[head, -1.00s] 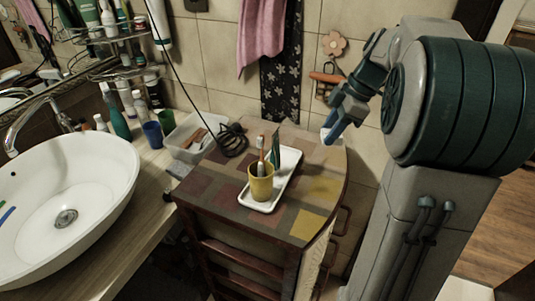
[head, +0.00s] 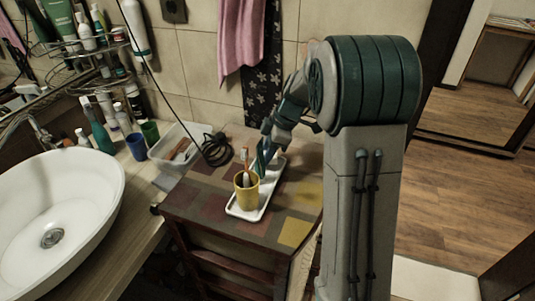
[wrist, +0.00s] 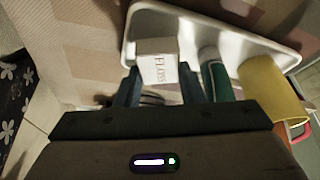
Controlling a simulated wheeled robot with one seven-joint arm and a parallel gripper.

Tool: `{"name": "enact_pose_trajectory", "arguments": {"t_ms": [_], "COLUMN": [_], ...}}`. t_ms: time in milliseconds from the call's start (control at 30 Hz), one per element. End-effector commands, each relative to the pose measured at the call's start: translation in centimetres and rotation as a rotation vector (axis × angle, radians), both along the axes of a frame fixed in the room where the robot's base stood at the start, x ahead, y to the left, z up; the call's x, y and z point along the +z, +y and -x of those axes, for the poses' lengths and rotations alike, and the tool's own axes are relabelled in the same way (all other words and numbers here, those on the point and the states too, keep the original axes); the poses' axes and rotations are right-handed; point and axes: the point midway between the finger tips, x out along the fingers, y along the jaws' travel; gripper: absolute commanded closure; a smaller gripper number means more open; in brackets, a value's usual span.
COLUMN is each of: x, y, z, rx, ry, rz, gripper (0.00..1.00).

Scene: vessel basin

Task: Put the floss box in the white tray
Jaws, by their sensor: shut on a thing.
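The white floss box (wrist: 157,62) is between the fingers of my gripper (wrist: 158,85) in the wrist view, with its lettering facing the camera. My gripper is shut on it. The box appears over one end of the white tray (wrist: 222,40); I cannot tell whether it touches the tray. In the head view my gripper (head: 262,158) is at the far end of the white tray (head: 238,212), and the box is hidden there.
A yellow cup (head: 246,195) with toothbrushes stands on the tray. A green tube (wrist: 217,80) is beside my gripper in the wrist view. The patterned cabinet top (head: 295,232) is clear at the front right. A clear bin (head: 170,150) and a sink (head: 70,195) are to the left.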

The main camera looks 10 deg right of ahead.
Motion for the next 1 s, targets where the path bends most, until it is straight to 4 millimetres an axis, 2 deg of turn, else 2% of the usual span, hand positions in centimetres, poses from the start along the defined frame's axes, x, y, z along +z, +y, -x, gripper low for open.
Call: {"name": "enact_pose_trajectory", "arguments": {"t_ms": [133,533,567,867,1000], "x": [-1.6,-2.1,-2.0,-1.9,-1.2], "y": [0.0,0.0,0.0,0.0,-0.2], "z": [0.0,0.0,0.0,0.0,0.0], "rx": [-0.001,0.001,0.001,0.001,0.000], "ry": [0.001,-0.001,-0.001,0.000,-0.003], "rz": [0.000,0.000,0.000,0.000,0.001], "gripper": [0.86,0.86,0.56,0.56,0.56]}}
